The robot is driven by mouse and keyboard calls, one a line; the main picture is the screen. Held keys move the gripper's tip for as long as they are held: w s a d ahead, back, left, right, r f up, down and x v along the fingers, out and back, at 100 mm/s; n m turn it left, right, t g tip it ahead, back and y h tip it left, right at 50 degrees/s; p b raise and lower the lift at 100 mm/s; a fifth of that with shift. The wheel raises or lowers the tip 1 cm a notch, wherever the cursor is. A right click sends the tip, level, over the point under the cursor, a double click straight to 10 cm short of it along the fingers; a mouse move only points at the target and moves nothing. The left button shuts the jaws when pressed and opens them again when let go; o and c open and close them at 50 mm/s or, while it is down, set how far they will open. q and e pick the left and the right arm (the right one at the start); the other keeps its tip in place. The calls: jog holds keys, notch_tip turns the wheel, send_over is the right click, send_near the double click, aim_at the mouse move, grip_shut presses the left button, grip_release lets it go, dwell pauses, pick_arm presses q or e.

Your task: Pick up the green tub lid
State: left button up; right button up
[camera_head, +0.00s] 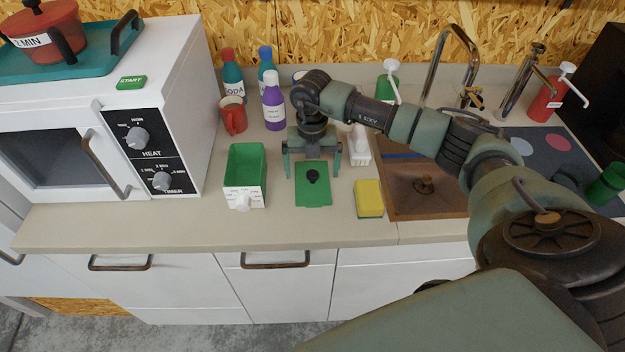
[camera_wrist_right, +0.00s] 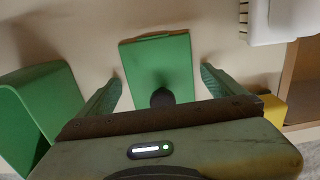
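The green tub lid (camera_head: 313,197) is a flat green plate with a dark knob (camera_head: 312,177), lying on the counter. It also shows in the right wrist view (camera_wrist_right: 155,58), its knob (camera_wrist_right: 162,97) between the fingers. My right gripper (camera_head: 312,174) is open and empty, pointing down over the lid's far part, one finger on each side. The green tub (camera_head: 245,160) with a white front stands apart to the left of the lid. My left gripper is not in view.
A yellow sponge (camera_head: 369,198) lies right of the lid, beside the brown sink (camera_head: 415,205). A red mug (camera_head: 233,115) and a purple bottle (camera_head: 273,105) stand behind. A white microwave (camera_head: 185,75) is at left. The counter (camera_head: 290,232) is bare in front.

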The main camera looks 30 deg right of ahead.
jog(key=c, duration=1)
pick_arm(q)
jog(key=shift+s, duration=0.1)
pick_arm(e)
jog(key=shift+c, duration=0.4)
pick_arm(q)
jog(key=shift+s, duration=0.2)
pick_arm(e)
jog(key=shift+r, duration=0.2)
